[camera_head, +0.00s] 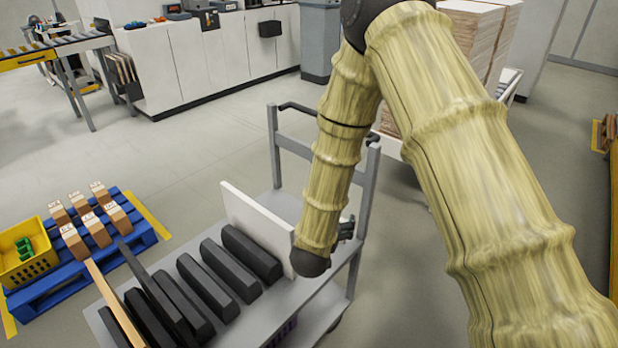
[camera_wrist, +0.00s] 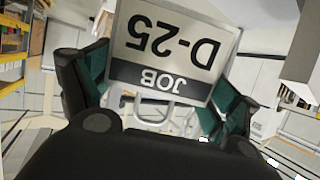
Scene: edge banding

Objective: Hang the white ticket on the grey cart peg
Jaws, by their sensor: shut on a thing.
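The white ticket (camera_wrist: 165,48) fills the upper middle of the wrist view; it reads JOB D-25 upside down, with a dark strip and a pale loop at its lower edge. My gripper (camera_wrist: 158,92) has its dark green-padded fingers on either side of the ticket and is shut on it. In the head view my gripper (camera_head: 345,229) is mostly hidden behind my arm, beside the right-hand post of the grey cart (camera_head: 276,148). I cannot make out the cart peg in either view, and the ticket cannot be told in the head view.
The cart deck holds several black blocks (camera_head: 230,268), a white panel (camera_head: 256,228) and a wooden strip (camera_head: 115,305). A blue pallet (camera_head: 60,282) with cartons and a yellow crate (camera_head: 28,268) stands left. Stacked boards (camera_head: 478,35) stand behind my arm. Open floor lies behind the cart.

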